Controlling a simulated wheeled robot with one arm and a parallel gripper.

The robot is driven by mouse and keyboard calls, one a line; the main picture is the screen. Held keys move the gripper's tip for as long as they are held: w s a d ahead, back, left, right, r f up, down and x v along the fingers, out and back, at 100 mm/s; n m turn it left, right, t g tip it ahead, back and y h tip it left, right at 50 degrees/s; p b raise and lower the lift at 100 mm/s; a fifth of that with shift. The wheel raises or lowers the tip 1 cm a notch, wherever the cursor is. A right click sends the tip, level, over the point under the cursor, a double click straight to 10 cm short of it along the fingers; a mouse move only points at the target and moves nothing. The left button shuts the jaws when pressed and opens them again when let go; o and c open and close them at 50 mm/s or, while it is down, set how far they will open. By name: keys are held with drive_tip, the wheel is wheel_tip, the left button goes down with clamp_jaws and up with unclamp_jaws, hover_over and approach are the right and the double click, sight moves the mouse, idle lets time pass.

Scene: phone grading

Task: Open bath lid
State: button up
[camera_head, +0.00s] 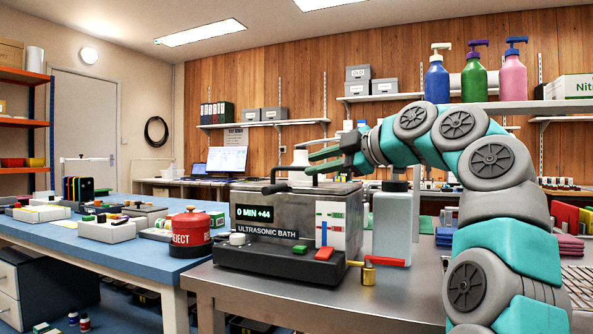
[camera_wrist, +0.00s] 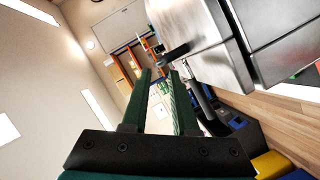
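The ultrasonic bath (camera_head: 229,254) is a grey metal box on the bench, with a display reading "0 MIN +44". Its metal lid (camera_head: 338,187) looks down on the box. A dark bar handle (camera_head: 276,188) sticks out at the lid's left side; a dark bar also shows beside the metal body in the wrist view (camera_wrist: 173,54). My gripper (camera_head: 308,162) is just above the lid, pointing left. Its two green fingers are apart in the wrist view (camera_wrist: 161,75), and I see nothing clearly held between them. Whether a finger touches the handle I cannot tell.
A red REJECT canister (camera_head: 190,236) stands left of the bath on the blue table (camera_head: 85,247). A brass padlock-like piece (camera_head: 368,273) and red lever (camera_head: 380,262) are at the bath's right front. Pump bottles (camera_head: 474,75) stand on the shelf above my arm.

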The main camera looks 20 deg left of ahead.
sight(300, 168)
drive_tip(key=p+x, duration=0.1)
drive_tip(key=x, duration=0.6)
drive_tip(key=shift+p, duration=0.35)
drive_tip(key=shift+d, duration=0.1)
clamp_jaws()
drive_tip(key=shift+s+f, duration=0.1)
idle(0.8)
